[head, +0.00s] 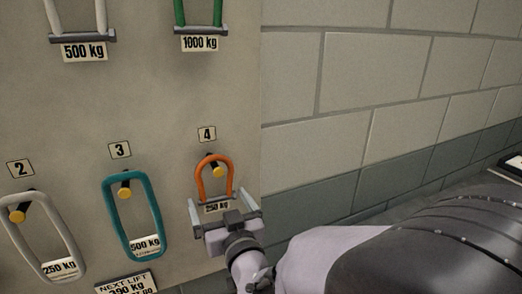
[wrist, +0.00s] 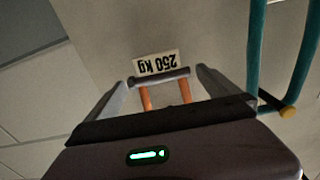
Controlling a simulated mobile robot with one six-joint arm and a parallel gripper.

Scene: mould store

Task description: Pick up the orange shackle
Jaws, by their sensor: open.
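The orange shackle (head: 200,181) hangs on a yellow-tipped peg (head: 217,171) under the number 4 plate (head: 207,134). It has a grey pin across its lower end, with a 250 kg label (head: 217,207) just below. My gripper (head: 221,200) is open at the lower end of the shackle, one finger to each side. In the wrist view the shackle's orange legs (wrist: 147,98) and grey pin lie between the spread fingers of my gripper (wrist: 162,76), with a gap visible on the right. Its upper arch is hidden there behind my gripper body.
A teal sling link (head: 109,215) marked 500 kg hangs left of the shackle on peg 3. A grey link (head: 75,250) marked 250 kg hangs on peg 2. White and green (head: 180,12) shackles hang above. A block wall (head: 370,110) stands right of the board.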

